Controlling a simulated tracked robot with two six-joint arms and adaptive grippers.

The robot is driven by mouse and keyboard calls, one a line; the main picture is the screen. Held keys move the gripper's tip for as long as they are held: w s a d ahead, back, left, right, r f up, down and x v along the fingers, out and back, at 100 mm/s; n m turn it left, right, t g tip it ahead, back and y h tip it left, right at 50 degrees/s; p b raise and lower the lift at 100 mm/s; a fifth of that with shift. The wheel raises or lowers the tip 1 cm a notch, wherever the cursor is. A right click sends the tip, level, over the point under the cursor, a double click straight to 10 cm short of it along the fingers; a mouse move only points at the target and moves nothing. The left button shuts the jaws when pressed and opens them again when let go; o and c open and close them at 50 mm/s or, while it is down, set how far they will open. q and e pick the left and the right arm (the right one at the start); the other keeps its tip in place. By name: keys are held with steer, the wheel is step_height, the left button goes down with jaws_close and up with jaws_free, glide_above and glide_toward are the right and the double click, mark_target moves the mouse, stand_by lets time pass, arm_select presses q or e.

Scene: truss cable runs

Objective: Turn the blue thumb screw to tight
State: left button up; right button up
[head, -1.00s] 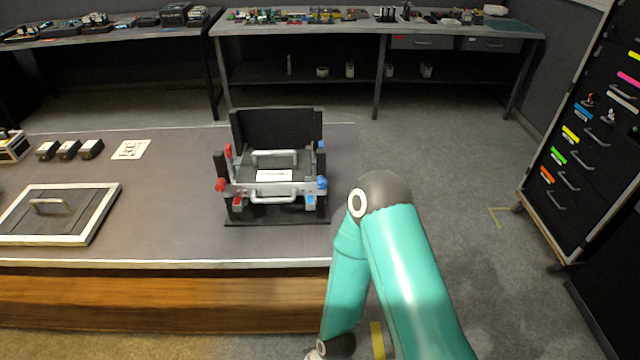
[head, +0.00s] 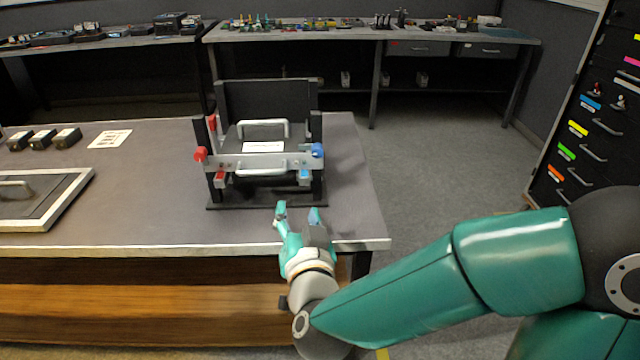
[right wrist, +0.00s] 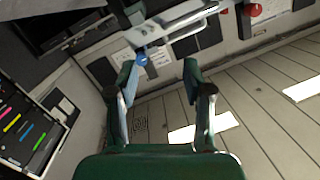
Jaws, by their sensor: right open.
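The blue thumb screw (head: 317,150) is a round blue knob at the right end of the grey bar on the front of a black fixture (head: 266,100). A blue knob (right wrist: 141,57), probably the same one, also shows in the right wrist view near the left fingertip. My right gripper (head: 298,212) is open and empty at the table's front edge, in front of and below the fixture. In the right wrist view its fingers (right wrist: 160,75) stand apart with nothing between them. How far the screw is turned cannot be told. My left gripper is out of view.
A red knob (head: 201,154) is at the bar's left end, with a silver handle (head: 262,171) along the front. A framed panel (head: 40,200) and several small black blocks (head: 66,138) lie on the table to the left. A drawer cabinet (head: 590,130) stands at right.

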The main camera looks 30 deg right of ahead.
steer(key=s+d+r+m+h, duration=0.2)
steer(key=s+d+r+h, duration=0.1)
steer(key=p, duration=1)
glide_toward(319, 154)
steer(key=shift+y, duration=0.3)
steer(key=p+x, duration=0.1)
steer(key=x, duration=0.8)
steer(key=shift+w+d+r+p, duration=0.2)
steer(key=shift+d+p, duration=0.05)
steer(key=shift+p, duration=0.15)
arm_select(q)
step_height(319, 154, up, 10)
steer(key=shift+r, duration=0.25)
arm_select(e)
jaws_close()
steer(key=shift+d, duration=0.1)
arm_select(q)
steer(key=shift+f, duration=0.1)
